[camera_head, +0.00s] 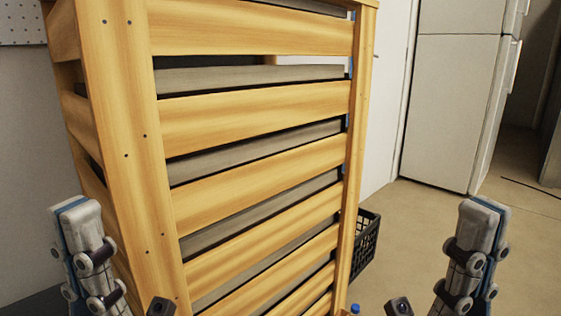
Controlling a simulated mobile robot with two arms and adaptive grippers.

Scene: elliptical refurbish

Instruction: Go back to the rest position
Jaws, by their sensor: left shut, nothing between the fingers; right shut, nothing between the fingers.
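My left gripper (76,208) stands at the lower left of the head view, in front of the left side of a wooden slatted rack. It points upward and is shut with nothing visible in it. My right gripper (484,208) stands at the lower right, over the floor to the right of the rack. It also points upward and is shut and empty. The lower parts of both grippers are cut off by the bottom edge of the view.
The wooden rack (255,119) fills the middle and left, close in front. A black crate (366,247) is on the floor partly behind it. A blue cap (355,308) shows at the bottom edge. A white refrigerator (451,115) stands at the back right. Bare floor (415,225) lies right of the rack.

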